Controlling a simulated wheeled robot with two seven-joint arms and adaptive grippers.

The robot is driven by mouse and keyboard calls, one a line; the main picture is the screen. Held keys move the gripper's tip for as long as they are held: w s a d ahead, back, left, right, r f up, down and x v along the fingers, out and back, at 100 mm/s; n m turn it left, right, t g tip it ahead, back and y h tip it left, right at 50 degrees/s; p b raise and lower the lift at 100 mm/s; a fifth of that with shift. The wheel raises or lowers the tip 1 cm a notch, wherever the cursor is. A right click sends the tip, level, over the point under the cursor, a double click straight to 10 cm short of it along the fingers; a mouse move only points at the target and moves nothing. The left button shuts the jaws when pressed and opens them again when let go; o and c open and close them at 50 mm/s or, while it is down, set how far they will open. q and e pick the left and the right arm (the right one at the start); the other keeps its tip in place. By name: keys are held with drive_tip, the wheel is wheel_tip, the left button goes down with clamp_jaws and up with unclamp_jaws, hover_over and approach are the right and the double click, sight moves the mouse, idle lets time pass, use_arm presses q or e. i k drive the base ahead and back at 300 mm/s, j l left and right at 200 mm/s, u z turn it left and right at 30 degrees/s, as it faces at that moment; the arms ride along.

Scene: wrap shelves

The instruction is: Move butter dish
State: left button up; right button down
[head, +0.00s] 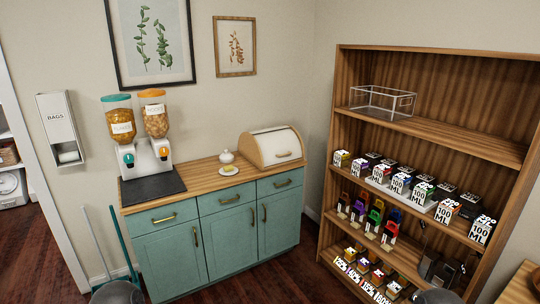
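A small white plate (229,171) with a yellow piece that looks like butter lies on the wooden top of the teal cabinet. Just behind it stands a white rounded piece with a knob on top (226,158). I cannot tell whether this is the butter dish's cover or a separate lidded pot.
The teal cabinet (216,237) also bears two cereal dispensers (138,135) on a dark mat (152,188) and a bread box (272,148). A wooden shelf (465,134) at right holds a clear box (382,103) and several small boxes.

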sight(228, 170)
drive_tip(key=i, duration=2.35)
